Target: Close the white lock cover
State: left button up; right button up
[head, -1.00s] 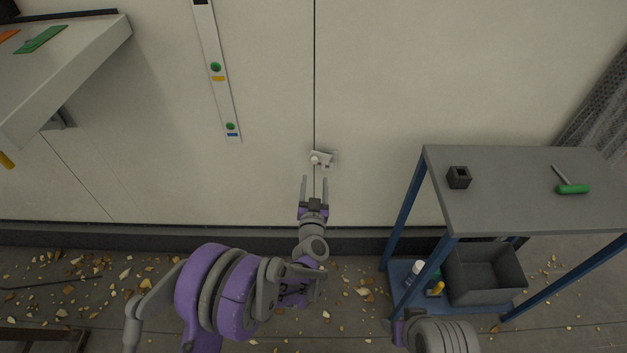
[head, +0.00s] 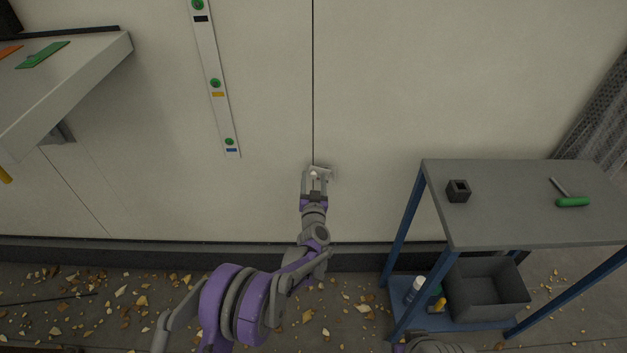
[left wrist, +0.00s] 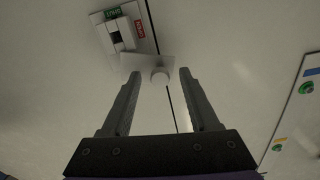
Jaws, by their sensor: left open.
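The white lock cover (left wrist: 146,66) is a small flat plate with a round white knob (left wrist: 160,75), on the pale wall beside a thin vertical seam. Next to it in the left wrist view is a lock plate (left wrist: 124,33) with a dark-and-white block, a green label and a red label. In the head view the cover (head: 325,171) is small and partly hidden behind my gripper. My left gripper (head: 314,178) is open, with its fingers (left wrist: 157,100) on either side of the knob. I cannot tell whether they touch it. My right gripper is not clearly in view.
A grey-topped table (head: 520,225) with blue legs stands at the right, with a black block (head: 458,191) and a green-handled tool (head: 572,202) on it. A grey bin (head: 485,292) is below. A pale shelf (head: 75,80) juts out at upper left.

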pick_arm(q)
jog(key=shift+c, duration=0.3)
grip_shut()
jog(key=shift+f, duration=0.15)
jog(key=d+f+n+b, duration=0.2)
jog(key=f+n+b, duration=0.1)
jog(key=n, duration=0.8)
jog(key=d+f+n+b, duration=0.2)
jog(key=n+b, duration=0.1)
jog(key=n, duration=0.8)
jog(key=shift+d+f, duration=0.2)
jog(key=shift+f, duration=0.2)
